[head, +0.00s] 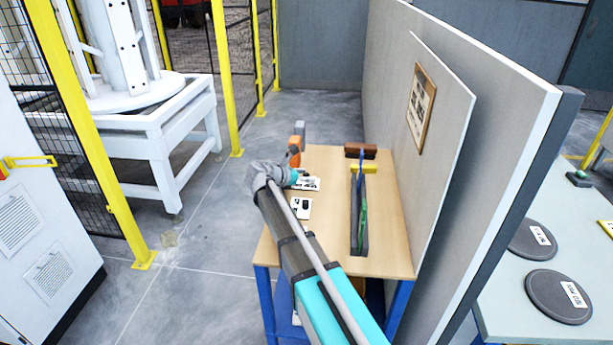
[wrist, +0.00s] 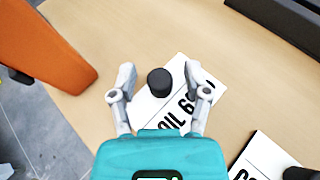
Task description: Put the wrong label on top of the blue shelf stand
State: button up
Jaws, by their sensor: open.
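A white label (wrist: 178,103) with black print, partly readable as "OIL 69", lies flat on the wooden tabletop; a black round knob (wrist: 159,82) stands on it. My gripper (wrist: 159,75) is open, its fingers on either side of the knob and apart from it. In the head view that label (head: 311,184) shows just right of my gripper (head: 298,176). A second white label with a black knob (head: 300,208) lies nearer; the wrist view also shows this second label (wrist: 258,157), partly cut off. The wooden-topped stand (head: 326,225) has blue legs. I cannot tell which label is wrong.
An orange tool (head: 296,147) stands at the tabletop's far left. A dark tray (head: 357,235) with green and blue items, a yellow block (head: 364,169) and a brown block (head: 360,151) lie right. A grey partition (head: 440,130) borders the stand's right side.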

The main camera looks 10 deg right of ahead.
jog(key=shift+r, duration=0.1)
jog(key=shift+s+a+r+p, duration=0.25)
jog(key=shift+a+p, duration=0.15)
jog(key=shift+a, duration=0.1)
jog(key=p+v, duration=0.4)
jog(key=v, duration=0.6)
jog(key=shift+s+a+r, duration=0.2)
jog(key=shift+a, duration=0.1)
